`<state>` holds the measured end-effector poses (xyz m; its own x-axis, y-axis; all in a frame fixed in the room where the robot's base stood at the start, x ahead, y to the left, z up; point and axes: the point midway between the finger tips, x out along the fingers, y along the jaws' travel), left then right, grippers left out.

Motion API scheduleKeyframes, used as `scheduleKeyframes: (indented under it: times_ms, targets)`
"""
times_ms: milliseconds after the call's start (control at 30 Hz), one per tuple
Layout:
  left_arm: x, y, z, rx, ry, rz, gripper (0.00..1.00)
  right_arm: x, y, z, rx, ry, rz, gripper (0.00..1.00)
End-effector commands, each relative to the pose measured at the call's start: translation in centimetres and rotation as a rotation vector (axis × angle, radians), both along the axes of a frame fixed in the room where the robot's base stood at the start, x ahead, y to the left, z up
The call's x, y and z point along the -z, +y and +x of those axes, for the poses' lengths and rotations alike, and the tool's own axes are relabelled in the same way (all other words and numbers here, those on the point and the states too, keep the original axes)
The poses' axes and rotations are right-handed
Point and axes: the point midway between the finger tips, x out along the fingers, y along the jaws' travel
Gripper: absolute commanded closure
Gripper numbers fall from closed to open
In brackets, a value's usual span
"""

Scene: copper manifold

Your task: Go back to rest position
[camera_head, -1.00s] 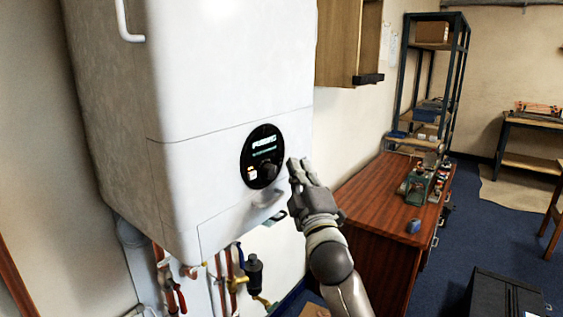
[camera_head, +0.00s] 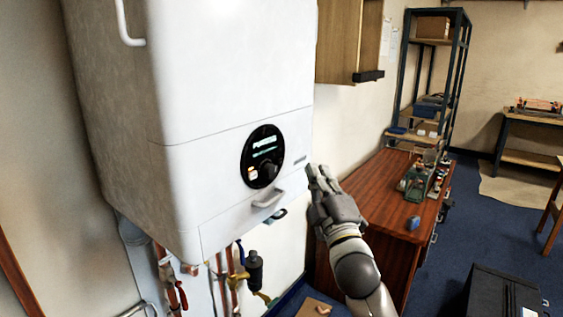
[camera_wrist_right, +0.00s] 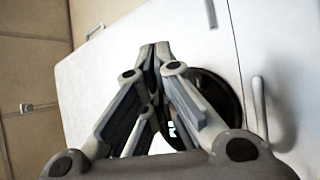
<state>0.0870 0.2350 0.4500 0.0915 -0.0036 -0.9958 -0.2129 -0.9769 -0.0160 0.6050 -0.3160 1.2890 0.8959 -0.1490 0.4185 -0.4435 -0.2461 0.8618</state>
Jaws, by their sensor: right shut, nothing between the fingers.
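My right gripper (camera_head: 318,174) is in the head view, just right of the white boiler (camera_head: 225,100). It is shut and empty, with its fingertips close to the boiler's lower right edge but apart from the dial. In the right wrist view its fingers (camera_wrist_right: 155,50) are together in front of the boiler's white front (camera_wrist_right: 200,50). The black round control panel (camera_head: 263,157) with a lit display and knob is on the boiler front, left of the gripper. The fingers partly hide this panel (camera_wrist_right: 222,95) in the right wrist view. My left gripper is not in view.
A small handle (camera_head: 268,198) is below the panel. Copper pipes and valves (camera_head: 235,275) hang under the boiler. A wooden desk (camera_head: 385,190) with tools stands right of my arm, below a wall cabinet (camera_head: 345,45).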

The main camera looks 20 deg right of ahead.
Motion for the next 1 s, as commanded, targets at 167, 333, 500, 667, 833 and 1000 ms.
scheduleKeyframes:
  times_ms: [167,333,500,667,833,1000]
  targets:
    - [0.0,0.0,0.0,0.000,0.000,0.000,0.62,0.0,0.0,0.0,0.000,0.000,0.000,1.00]
    - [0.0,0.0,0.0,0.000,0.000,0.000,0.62,0.0,0.0,0.0,0.000,0.000,0.000,1.00]
    - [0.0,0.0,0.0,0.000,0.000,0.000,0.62,0.2,0.0,0.1,-0.001,0.004,0.002,1.00]
    - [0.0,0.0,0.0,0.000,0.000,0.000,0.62,4.4,0.0,1.8,-0.021,0.083,0.047,1.00]
    - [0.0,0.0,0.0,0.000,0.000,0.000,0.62,15.8,0.2,4.6,-0.060,0.283,0.170,1.00]
    - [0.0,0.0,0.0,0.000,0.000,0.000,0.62,28.8,0.8,4.7,-0.081,0.496,0.318,1.00]
